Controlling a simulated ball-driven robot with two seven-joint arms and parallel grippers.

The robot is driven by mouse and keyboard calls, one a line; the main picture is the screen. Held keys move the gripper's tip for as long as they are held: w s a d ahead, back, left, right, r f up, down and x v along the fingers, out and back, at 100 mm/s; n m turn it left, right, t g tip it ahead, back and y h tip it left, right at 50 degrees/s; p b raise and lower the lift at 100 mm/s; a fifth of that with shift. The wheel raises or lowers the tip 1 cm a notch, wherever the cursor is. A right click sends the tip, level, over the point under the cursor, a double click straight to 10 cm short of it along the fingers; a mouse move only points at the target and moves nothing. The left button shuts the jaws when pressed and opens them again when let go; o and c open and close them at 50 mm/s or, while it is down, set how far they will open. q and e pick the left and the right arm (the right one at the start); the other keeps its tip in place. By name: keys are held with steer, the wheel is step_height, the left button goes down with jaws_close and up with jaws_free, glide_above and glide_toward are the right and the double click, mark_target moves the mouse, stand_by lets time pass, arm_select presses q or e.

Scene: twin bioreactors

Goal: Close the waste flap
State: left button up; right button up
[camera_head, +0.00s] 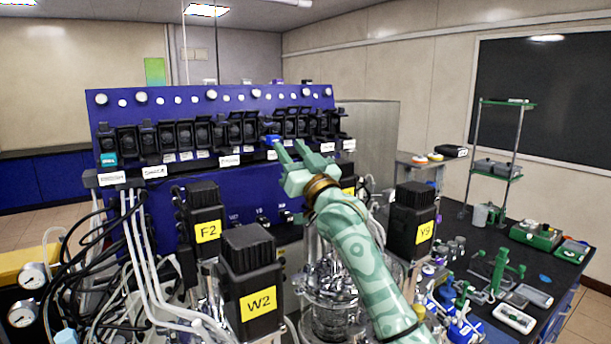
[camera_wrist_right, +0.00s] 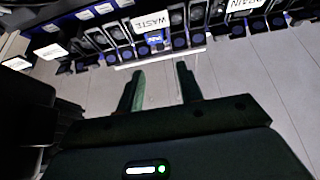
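The WASTE label (camera_wrist_right: 151,21) shows upside down in the right wrist view, beside the row of black flap units. A small bright blue piece (camera_wrist_right: 154,37) sits at the unit by this label. In the head view a blue piece (camera_head: 272,140) sticks out of the row just left of my right fingertips. I cannot tell for sure how far the waste flap stands open. My right gripper (camera_head: 288,146) is open and empty, with its fingers (camera_wrist_right: 160,70) apart and pointing at the row. A gap to the row seems to remain. My left gripper is not in view.
The blue panel (camera_head: 240,190) carries several black flap units in a row, with white labels below. White tubes (camera_head: 145,250) run at the left.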

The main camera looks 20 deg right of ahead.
steer(key=v, duration=0.6)
steer(key=shift+b, duration=0.35)
steer(key=shift+s, duration=0.1)
